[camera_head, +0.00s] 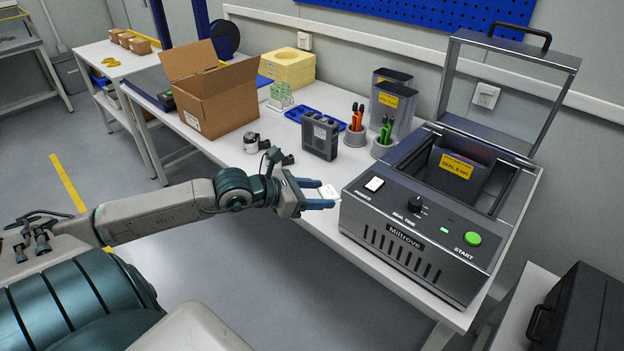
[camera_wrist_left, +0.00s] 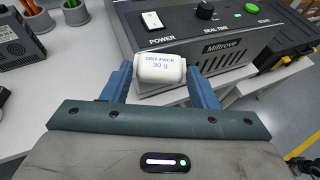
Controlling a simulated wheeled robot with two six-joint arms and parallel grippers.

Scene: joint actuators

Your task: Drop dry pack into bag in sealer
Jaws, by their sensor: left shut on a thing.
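My left gripper (camera_head: 318,194) is shut on a small white dry pack (camera_head: 329,192), held beside the front left corner of the sealer. A dark bag (camera_head: 459,172) with a yellow "SEAL 8 mm" label stands upright in the sealer's opening. My right gripper is not in view.
A cardboard box (camera_head: 215,100) is further left. A black case (camera_head: 577,312) is at the lower right.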

